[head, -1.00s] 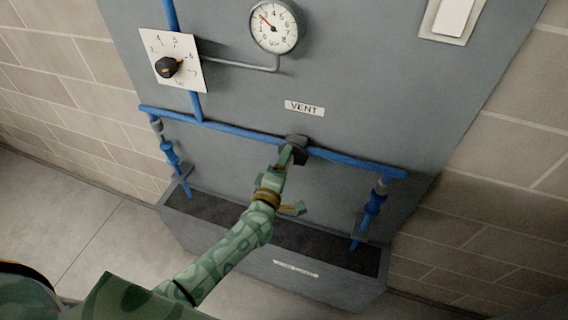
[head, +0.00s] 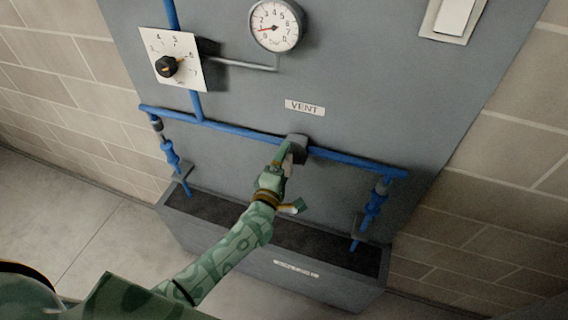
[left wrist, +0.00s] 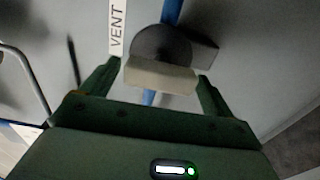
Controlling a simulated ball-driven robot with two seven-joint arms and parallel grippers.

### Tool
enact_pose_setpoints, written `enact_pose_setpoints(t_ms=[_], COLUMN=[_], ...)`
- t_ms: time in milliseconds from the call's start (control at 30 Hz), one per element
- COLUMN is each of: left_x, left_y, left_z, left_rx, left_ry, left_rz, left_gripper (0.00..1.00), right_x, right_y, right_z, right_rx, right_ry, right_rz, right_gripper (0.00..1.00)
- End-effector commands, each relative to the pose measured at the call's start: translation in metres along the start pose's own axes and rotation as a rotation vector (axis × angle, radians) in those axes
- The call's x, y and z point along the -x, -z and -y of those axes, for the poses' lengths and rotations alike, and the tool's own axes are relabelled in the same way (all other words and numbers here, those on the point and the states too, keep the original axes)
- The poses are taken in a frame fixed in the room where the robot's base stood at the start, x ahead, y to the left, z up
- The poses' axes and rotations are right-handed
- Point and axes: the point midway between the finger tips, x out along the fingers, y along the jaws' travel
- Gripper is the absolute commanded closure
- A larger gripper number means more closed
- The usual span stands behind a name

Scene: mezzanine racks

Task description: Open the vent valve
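The vent valve (head: 297,143) is a dark body on the horizontal blue pipe, below the VENT label (head: 304,108). In the left wrist view the valve (left wrist: 160,42) shows as a dark round body with a pale block-like handle (left wrist: 160,76) in front and a grey block at its right. My left gripper (head: 281,160) is at the valve. In the left wrist view its fingers (left wrist: 160,82) stand apart on either side of the pale handle, with what look like narrow gaps. Contact is hard to tell. My right gripper is not in view.
A pressure gauge (head: 275,26) reads near 1. A dial plate (head: 173,58) with a black knob (head: 166,66) is at upper left. Blue pipe drops (head: 171,158) and (head: 373,205) flank the valve above a grey trough (head: 280,262). A white switch (head: 453,18) is at upper right.

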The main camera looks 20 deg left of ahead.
Motion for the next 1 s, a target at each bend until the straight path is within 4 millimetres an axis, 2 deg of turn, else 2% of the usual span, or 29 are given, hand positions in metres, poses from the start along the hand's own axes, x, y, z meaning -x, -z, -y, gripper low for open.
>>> enact_pose_setpoints(t_ms=[233,367,467,800,1000], left_x=[0.001,0.012,0.032,0.122,0.154], left_y=[0.000,0.000,0.000,0.000,0.000], left_z=[-0.001,-0.001,-0.001,0.001,0.001], left_rx=[-0.002,-0.003,-0.002,-0.002,-0.002], left_ry=[-0.001,-0.001,0.002,0.002,0.000], left_rz=[0.001,0.001,0.001,0.002,0.001], left_gripper=[0.13,0.13,0.13,0.13,0.13], right_x=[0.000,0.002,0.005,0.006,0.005], right_y=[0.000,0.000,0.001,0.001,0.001], right_z=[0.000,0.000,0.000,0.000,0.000], right_rx=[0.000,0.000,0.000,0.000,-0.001], right_ry=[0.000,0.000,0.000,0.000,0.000], right_rz=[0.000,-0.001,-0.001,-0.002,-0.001], right_gripper=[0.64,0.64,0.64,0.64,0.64])
